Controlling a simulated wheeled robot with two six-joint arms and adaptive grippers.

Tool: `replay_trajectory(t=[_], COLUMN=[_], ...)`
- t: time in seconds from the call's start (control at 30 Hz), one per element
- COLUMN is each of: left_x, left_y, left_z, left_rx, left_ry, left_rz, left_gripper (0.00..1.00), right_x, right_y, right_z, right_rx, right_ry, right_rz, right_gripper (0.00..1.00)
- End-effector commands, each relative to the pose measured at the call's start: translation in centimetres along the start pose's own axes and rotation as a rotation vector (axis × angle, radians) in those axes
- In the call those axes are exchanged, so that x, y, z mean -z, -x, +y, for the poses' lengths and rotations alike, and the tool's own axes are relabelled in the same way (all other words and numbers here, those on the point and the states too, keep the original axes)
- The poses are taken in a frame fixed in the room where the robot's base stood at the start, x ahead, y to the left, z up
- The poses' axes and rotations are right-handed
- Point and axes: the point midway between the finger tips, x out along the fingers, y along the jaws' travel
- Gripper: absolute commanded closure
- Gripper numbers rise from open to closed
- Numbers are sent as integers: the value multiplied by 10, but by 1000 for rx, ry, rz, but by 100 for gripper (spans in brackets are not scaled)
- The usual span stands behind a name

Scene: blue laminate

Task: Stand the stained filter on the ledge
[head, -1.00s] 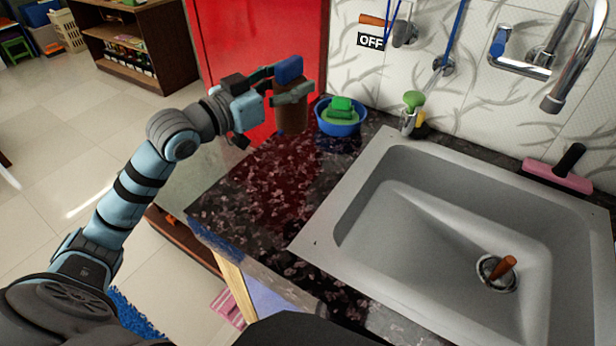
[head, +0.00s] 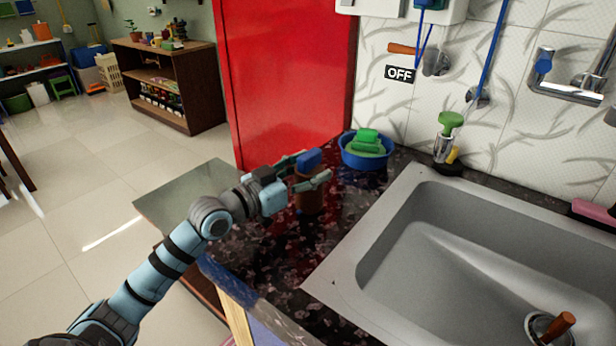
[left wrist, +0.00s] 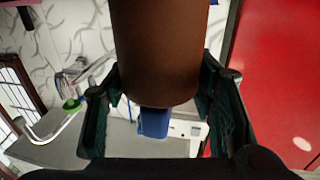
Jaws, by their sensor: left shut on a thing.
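The stained filter is a brown cylinder (head: 309,198) with a blue cap (head: 308,158). My left gripper (head: 310,180) is shut on it near the capped end and holds it upright, cap up. The filter is over the dark speckled ledge (head: 285,262) left of the sink; I cannot tell whether its base touches. In the left wrist view the brown body (left wrist: 158,50) fills the upper middle between the fingers, with the blue cap (left wrist: 153,122) below it. My right gripper is not in view.
A blue basin (head: 352,161) with green items stands behind the filter, near the wall. A soap dispenser (head: 444,145) is farther right. The grey sink (head: 440,250) takes up the right side. A red panel (head: 285,80) rises behind. The ledge's front part is clear.

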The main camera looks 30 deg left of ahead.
Motion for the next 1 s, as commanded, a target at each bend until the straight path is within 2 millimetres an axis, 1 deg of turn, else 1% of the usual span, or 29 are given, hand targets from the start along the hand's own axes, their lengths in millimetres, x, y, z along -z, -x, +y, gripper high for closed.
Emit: replay_trajectory(t=[0.27,0.3,0.37,0.4,0.43,0.7,0.8,0.87,0.97,1.0], left_x=[-2,-3,-2,-2,-2,-1,2,1,2,3], left_y=[0,0,0,0,0,0,2,8,24,32], left_z=[0,0,0,0,0,0,0,-2,-2,1], left_rx=[0,0,0,0,0,0,1,6,5,-5], left_ry=[-1,0,0,0,0,0,-2,-3,-6,-7], left_rz=[1,0,0,0,0,1,-1,-4,-8,-9], left_gripper=[84,48,38,32,29,29,29,29,29,29], right_x=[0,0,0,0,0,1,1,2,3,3], right_y=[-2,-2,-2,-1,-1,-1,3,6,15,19], right_z=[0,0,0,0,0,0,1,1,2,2], right_rx=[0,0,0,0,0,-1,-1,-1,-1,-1], right_ry=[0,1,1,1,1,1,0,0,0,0], right_rz=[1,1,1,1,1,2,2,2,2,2], right_gripper=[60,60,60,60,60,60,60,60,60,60])
